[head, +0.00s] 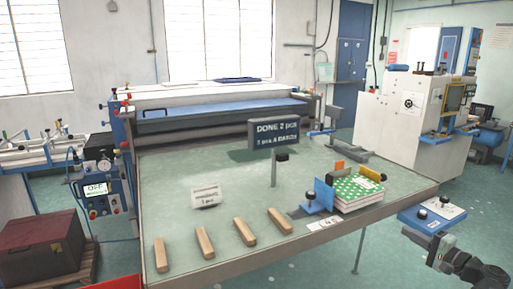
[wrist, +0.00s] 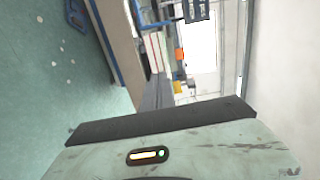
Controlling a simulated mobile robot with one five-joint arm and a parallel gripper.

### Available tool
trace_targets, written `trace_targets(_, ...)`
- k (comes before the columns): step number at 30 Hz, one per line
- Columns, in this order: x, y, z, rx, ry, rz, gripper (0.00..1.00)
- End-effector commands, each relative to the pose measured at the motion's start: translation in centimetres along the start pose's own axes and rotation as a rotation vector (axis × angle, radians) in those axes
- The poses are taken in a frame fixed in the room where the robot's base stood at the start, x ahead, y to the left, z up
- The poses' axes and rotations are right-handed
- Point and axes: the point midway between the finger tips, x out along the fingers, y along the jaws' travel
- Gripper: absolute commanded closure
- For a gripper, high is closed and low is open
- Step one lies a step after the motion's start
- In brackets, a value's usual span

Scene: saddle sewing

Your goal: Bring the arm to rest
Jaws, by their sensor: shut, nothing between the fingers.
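My gripper (head: 437,257) is low at the right edge of the head view, beside the table and clear of its edge. It is shut and empty, apart from everything on the table. My dark arm runs from it to the lower right corner. In the wrist view, a worn grey-green body with a dark front edge and a small lit indicator fills the bottom; I cannot make out fingertips there. The wrist view looks sideways over the floor (wrist: 60,60).
The table (head: 330,250) carries several wooden bars (head: 204,243), a green patterned book stack (head: 357,191) between coloured plates, a small white card (head: 206,196) and a dark sign (head: 275,131). A blue plate with a black knob (head: 432,215) stands just above my gripper in the picture.

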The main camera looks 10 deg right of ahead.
Motion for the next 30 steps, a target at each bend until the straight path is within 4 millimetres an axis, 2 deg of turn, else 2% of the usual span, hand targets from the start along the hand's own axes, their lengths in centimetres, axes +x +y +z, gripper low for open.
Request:
trace_targets(8,5.0,2.0,5.0,-0.038,-0.119,0.124,1.00)
trace_targets(14,9.6,4.6,10.9,-0.097,-0.254,0.274,1.00)
trace_targets(17,12.1,6.4,15.2,-0.149,-0.351,0.380,1.00)
trace_targets(20,14.6,8.8,21.5,-0.237,-0.488,0.531,1.00)
trace_targets(22,15.8,10.7,26.8,-0.335,-0.606,0.668,1.00)
trace_targets(24,16.2,12.5,31.6,-0.449,-0.717,0.806,1.00)
trace_targets(27,15.9,14.2,37.1,-0.630,-0.849,0.988,1.00)
trace_targets(30,15.1,14.9,40.7,-0.803,-0.934,1.132,1.00)
